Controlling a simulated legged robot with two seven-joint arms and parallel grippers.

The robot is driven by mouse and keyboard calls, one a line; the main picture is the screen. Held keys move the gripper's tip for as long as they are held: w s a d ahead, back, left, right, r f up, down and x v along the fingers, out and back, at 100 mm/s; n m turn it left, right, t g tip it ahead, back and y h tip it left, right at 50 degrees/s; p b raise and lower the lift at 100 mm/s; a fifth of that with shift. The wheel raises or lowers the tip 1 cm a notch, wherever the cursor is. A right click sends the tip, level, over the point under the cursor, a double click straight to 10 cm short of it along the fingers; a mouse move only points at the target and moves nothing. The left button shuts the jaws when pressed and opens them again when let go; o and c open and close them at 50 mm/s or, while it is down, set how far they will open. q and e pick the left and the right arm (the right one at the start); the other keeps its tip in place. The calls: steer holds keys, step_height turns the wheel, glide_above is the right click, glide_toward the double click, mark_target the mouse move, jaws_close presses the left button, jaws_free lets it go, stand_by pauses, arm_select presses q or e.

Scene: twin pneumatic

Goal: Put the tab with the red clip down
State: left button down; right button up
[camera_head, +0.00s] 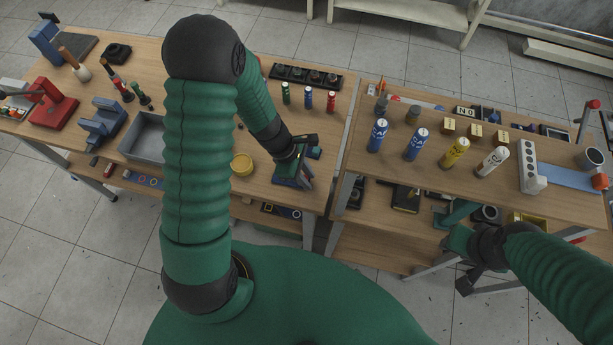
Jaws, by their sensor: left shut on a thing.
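My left gripper (305,178) is low over the right part of the left table, at a small dark blue and green piece (287,171). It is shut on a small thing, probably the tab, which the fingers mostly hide. I cannot make out a red clip there. My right gripper (466,283) hangs below the front edge of the right table, clear of the tabletop. Its fingers are too small and dark to tell whether they are open.
The right table (385,185) carries several larger cylinders and a white block (530,165). A gap separates the tables.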

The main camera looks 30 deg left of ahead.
arm_select(q)
steer(key=shift+f, duration=0.35)
steer(key=shift+d+r, duration=0.15)
steer(key=shift+d, duration=0.5)
steer(key=c, duration=1.3)
jaws_free()
steer(key=shift+d, duration=0.1)
steer(key=shift+c, duration=0.2)
steer(key=shift+o, duration=0.8)
steer(key=shift+a, duration=0.6)
steer(key=shift+r, duration=0.15)
steer(key=d+p+v, duration=0.1)
steer(key=p+v, duration=0.1)
steer(key=v, duration=0.9)
steer(key=s+d+r+m+y, duration=0.1)
steer(key=s+r+m+y, duration=0.1)
steer(key=m, duration=0.8)
steer(key=s+d+r+m+t+y, duration=0.1)
steer(key=s+d+r+m+y, duration=0.1)
steer(key=m, duration=0.8)
steer(key=shift+s+d+r+m+t+y, duration=0.3)
steer(key=shift+r+m, duration=0.1)
steer(key=shift+r, duration=0.3)
arm_select(e)
steer(key=shift+d+r, duration=0.15)
steer(key=shift+r, duration=0.35)
steer(key=shift+d+r, duration=0.15)
steer(key=shift+r, duration=0.35)
